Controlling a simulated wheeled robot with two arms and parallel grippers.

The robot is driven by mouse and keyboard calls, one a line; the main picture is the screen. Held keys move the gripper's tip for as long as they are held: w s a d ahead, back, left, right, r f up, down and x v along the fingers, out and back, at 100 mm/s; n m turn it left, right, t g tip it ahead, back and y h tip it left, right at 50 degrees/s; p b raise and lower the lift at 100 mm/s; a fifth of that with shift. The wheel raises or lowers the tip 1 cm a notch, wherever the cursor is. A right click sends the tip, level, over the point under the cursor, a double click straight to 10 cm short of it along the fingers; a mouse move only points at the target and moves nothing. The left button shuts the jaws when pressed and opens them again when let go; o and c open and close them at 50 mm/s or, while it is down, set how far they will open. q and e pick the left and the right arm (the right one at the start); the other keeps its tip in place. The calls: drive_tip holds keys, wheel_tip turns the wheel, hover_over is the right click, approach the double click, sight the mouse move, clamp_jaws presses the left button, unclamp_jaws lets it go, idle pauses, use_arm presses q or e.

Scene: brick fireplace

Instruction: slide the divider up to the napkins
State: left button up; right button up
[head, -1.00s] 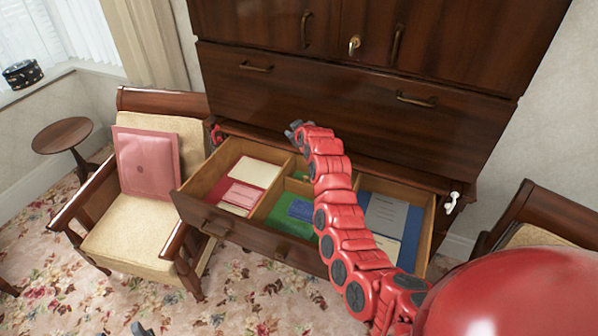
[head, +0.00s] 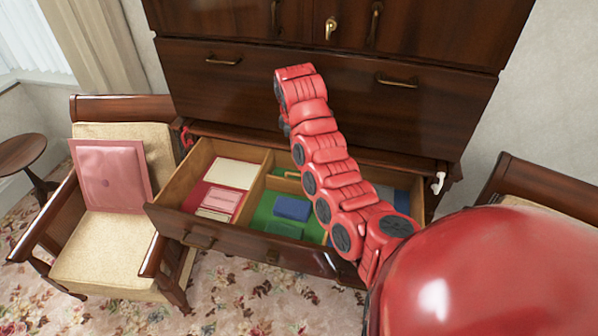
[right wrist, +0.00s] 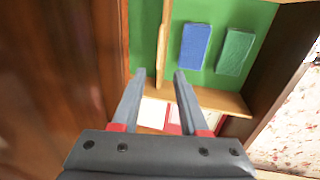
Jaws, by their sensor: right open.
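The open drawer's middle compartment has a green floor. On it lie a folded blue napkin (head: 291,208) and a folded green napkin (head: 283,230), which also show in the right wrist view as blue (right wrist: 195,46) and green (right wrist: 235,52). A thin wooden divider (right wrist: 165,40) crosses this compartment near the back, with bare green floor between it and the blue napkin. My right gripper (right wrist: 160,75) is open above the drawer. In the right wrist view the divider's end appears between its fingertips; contact cannot be told. In the head view my arm hides this gripper. My left gripper is out of view.
The left compartment holds cream (head: 231,173) and pink (head: 222,199) flat items. A fixed-looking wooden partition (right wrist: 220,101) separates it from the green one. The cabinet front (head: 300,105) rises behind the drawer. Armchairs stand on both sides, the left one (head: 105,225) near the drawer.

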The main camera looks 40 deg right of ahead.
drive_tip(key=p, duration=0.3)
approach(300, 176)
drive_tip(key=f, duration=0.3)
drive_tip(key=w+d+f, duration=0.1)
drive_tip(key=f, duration=0.1)
drive_tip(key=shift+f, duration=0.15)
drive_tip(key=shift+d+f, duration=0.1)
drive_tip(key=shift+f, duration=0.9)
clamp_jaws()
drive_tip(key=shift+w, duration=0.1)
